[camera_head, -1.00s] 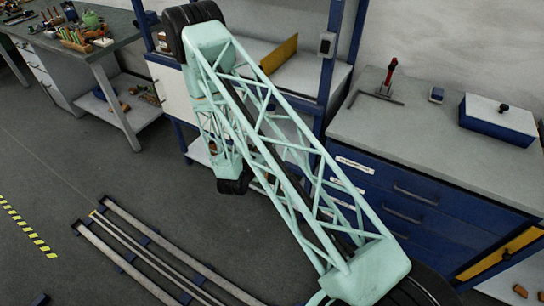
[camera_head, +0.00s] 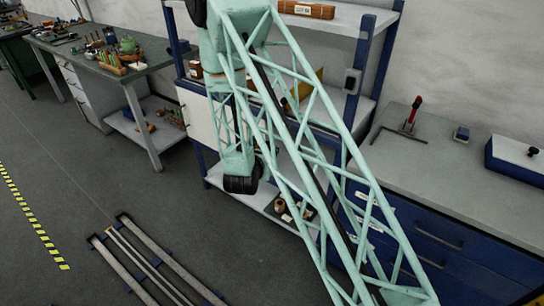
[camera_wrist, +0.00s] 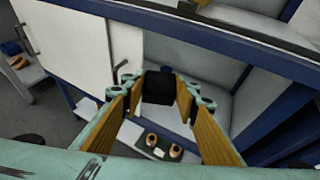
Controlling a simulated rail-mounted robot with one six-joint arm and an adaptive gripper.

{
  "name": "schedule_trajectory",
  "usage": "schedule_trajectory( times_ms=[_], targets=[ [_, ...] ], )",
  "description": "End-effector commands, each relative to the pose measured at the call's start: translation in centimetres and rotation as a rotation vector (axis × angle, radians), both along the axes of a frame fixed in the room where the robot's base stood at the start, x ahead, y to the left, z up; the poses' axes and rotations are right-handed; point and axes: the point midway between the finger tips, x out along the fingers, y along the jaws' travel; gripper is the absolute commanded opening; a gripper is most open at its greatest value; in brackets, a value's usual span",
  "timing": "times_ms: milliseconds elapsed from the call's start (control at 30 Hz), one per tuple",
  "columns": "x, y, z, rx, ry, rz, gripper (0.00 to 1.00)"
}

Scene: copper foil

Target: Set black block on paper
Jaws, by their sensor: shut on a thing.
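My gripper (camera_wrist: 160,92) shows in the wrist view, its two long wood-coloured fingers on either side of a black block (camera_wrist: 158,87). It is shut on the block near the fingertips and holds it in front of the shelf unit, with a lower shelf seen beyond. I cannot pick out the paper for certain in either view.
A blue-framed shelf unit (camera_head: 375,65) stands ahead, with a white door (camera_wrist: 70,38). A dark tray (camera_wrist: 150,141) with copper-coloured rolls lies on its lower shelf. A blue drawer bench (camera_head: 455,165) is right, a cluttered workbench (camera_head: 105,62) left. Rails lie on the floor.

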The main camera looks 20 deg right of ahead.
Motion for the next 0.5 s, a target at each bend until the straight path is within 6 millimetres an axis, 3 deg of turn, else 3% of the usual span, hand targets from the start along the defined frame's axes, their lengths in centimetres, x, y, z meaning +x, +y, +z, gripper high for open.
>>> schedule_trajectory(
  times_ms=[500],
  targets=[
    [-0.2,3.3,8.2,0.000,-0.004,0.112,0.09]
  ],
)
